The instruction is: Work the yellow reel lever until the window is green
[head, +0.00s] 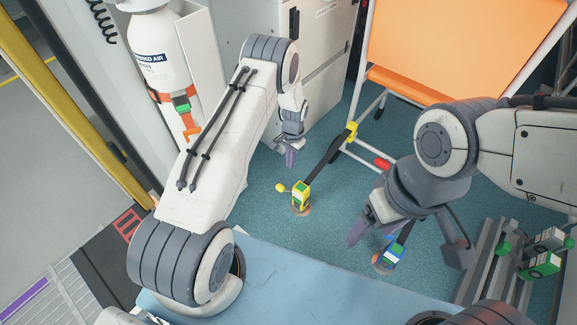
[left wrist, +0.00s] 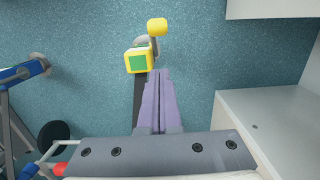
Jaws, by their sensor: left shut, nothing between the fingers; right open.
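The yellow reel (head: 300,197) stands on the teal floor. Its yellow lever knob (head: 280,188) sticks out to the left in the head view. In the left wrist view the reel (left wrist: 130,52) shows a green square window (left wrist: 137,62), and the lever knob (left wrist: 157,27) is just beyond it. My left gripper (head: 290,157) is shut and empty above and behind the reel. Its fingertips (left wrist: 159,72) appear beside the reel in the wrist view; contact cannot be told. My right gripper (head: 362,232) is open and empty, close to the blue reel (head: 393,253).
A dark strap (head: 325,157) runs from the yellow reel to a yellow fitting (head: 350,131) on the orange chair's (head: 450,45) frame. Grey-white cabinets (head: 315,85) stand behind my left gripper. A blue padded surface (head: 290,275) lies in front. Metal rails (head: 492,260) are at the right.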

